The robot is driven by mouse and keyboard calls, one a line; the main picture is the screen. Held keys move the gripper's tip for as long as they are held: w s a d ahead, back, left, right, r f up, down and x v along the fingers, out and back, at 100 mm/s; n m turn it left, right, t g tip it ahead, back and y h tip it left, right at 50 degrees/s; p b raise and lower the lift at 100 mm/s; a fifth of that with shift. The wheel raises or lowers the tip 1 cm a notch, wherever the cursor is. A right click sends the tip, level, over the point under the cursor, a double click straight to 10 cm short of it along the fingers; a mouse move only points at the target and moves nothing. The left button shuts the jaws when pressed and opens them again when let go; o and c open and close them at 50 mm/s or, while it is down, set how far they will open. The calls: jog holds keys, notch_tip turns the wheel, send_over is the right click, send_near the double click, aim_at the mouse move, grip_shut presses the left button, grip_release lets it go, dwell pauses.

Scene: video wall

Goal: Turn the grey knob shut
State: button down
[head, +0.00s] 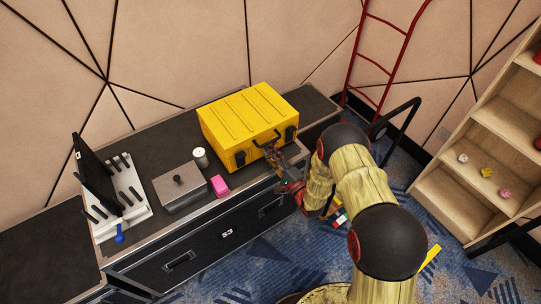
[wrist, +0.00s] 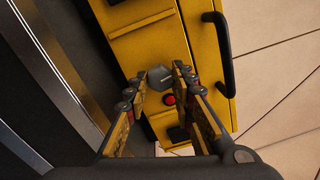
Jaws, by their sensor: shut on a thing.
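The yellow case (head: 247,118) stands on the dark counter in the head view, and its face fills the upper middle of the wrist view (wrist: 143,45). A grey knob (wrist: 158,76) sits on this face, beside a round red button (wrist: 169,99). My gripper (wrist: 160,80) has its fingertips on either side of the knob and is shut on it. In the head view, my gripper (head: 271,153) is at the case's front face and hides the knob there.
A black handle (wrist: 219,50) sticks out of the case. Left of the case on the counter are a white canister (head: 200,157), a pink block (head: 220,186), a grey lidded box (head: 178,187) and a white rack (head: 121,208). A wooden shelf (head: 447,204) stands at right.

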jog(key=shift+m, duration=0.9)
jog(key=c, duration=1.5)
grip_release()
jog(key=shift+d, duration=0.1)
jog(key=v, duration=1.2)
